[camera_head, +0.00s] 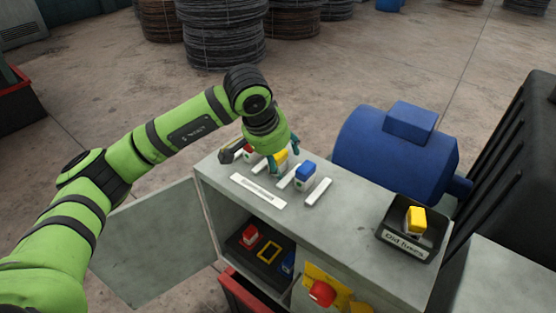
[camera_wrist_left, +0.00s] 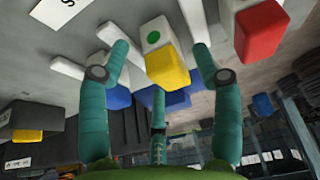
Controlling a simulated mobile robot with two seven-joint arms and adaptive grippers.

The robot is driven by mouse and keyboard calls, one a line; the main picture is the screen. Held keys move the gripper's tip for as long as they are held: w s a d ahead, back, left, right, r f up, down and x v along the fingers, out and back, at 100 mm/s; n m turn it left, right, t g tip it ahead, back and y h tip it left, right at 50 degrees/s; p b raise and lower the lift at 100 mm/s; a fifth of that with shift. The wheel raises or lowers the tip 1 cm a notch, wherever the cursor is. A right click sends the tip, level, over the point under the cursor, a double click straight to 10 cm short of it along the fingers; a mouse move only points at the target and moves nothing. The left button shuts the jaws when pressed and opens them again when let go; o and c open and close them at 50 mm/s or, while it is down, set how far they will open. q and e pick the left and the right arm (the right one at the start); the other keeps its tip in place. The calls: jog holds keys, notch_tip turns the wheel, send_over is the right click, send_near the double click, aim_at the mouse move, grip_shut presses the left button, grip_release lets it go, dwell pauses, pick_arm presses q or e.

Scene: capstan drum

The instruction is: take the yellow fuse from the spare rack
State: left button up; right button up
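The yellow fuse (camera_head: 281,157) stands in the spare rack on top of the grey cabinet, partly covered by my left gripper (camera_head: 283,152). In the left wrist view the yellow fuse (camera_wrist_left: 168,67) has a white body with a green dot. The teal fingers of my left gripper (camera_wrist_left: 160,62) are spread around it, with gaps visible at the sides. A blue fuse (camera_head: 305,172) stands to the right in the rack. A red fuse (camera_head: 248,151) stands to the left, also in the left wrist view (camera_wrist_left: 262,30). My right gripper is not in view.
The open cabinet below shows a red fuse (camera_head: 250,235) and an empty yellow-framed slot (camera_head: 269,252). A blue motor (camera_head: 390,150) stands behind. The cabinet door (camera_head: 150,245) hangs open.

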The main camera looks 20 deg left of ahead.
pick_arm(q)
jog(key=shift+w, duration=0.1)
jog(key=c, duration=0.9)
